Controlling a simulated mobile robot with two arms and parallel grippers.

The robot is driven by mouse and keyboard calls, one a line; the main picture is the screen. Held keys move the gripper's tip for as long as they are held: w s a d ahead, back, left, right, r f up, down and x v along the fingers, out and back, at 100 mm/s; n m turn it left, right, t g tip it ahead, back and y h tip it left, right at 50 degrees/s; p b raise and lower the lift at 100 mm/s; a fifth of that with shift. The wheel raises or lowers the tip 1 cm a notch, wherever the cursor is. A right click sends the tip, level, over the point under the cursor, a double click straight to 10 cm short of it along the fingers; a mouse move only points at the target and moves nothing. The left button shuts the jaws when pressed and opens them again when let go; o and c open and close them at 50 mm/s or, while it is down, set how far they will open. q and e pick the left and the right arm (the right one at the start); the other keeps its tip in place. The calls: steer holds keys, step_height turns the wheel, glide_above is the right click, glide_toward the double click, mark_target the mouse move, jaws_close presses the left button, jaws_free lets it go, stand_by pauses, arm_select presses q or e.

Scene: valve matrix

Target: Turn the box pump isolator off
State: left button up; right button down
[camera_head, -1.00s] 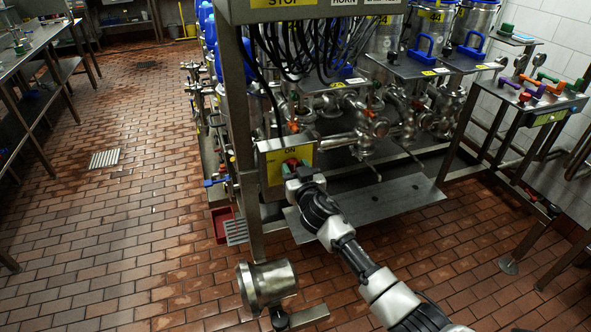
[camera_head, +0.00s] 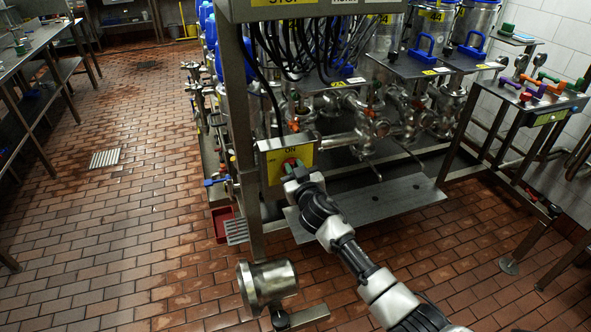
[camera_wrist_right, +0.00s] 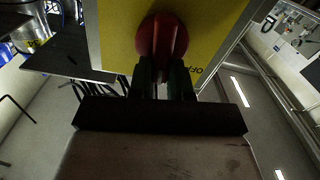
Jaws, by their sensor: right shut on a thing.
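The pump isolator is a yellow-faced box (camera_head: 303,156) with a steel top edge, mounted low on the frame post in the head view. The word ON shows at its top. Its red knob (camera_wrist_right: 163,36) is large in the wrist view, in front of the yellow face, with black lettering to its lower right. My right gripper (camera_wrist_right: 163,72) is shut on the red knob; its two dark fingers hold the knob's ridge. In the head view my right gripper (camera_head: 291,168) covers most of the knob. My left gripper is in neither view.
A steel post (camera_head: 245,150) stands left of the box, with hanging black cables above. A steel plate (camera_head: 370,207) lies low to the right. The tiled floor (camera_head: 120,230) at left is mostly clear.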

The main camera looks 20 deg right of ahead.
steer(key=n, duration=0.4)
steer(key=shift+a+f+n+b, duration=0.2)
steer(key=shift+a+n+b, duration=0.1)
steer(key=shift+a, duration=0.1)
steer(key=shift+a+f+n+b, duration=0.15)
steer(key=shift+f+n, duration=0.15)
steer(key=shift+n, duration=1.55)
steer(key=shift+a+f+n+b, duration=0.15)
steer(key=shift+f+n+b, duration=0.1)
steer(key=shift+n, duration=1.65)
steer(key=shift+a+f+n+b, duration=0.15)
steer(key=shift+f+n, duration=0.15)
steer(key=shift+n, duration=1.85)
steer(key=c, duration=1)
jaws_free()
steer(key=shift+c, duration=0.2)
steer(key=shift+s, duration=0.1)
steer(key=s, duration=1)
steer(key=shift+s+d, duration=0.15)
steer(key=shift+s, duration=0.2)
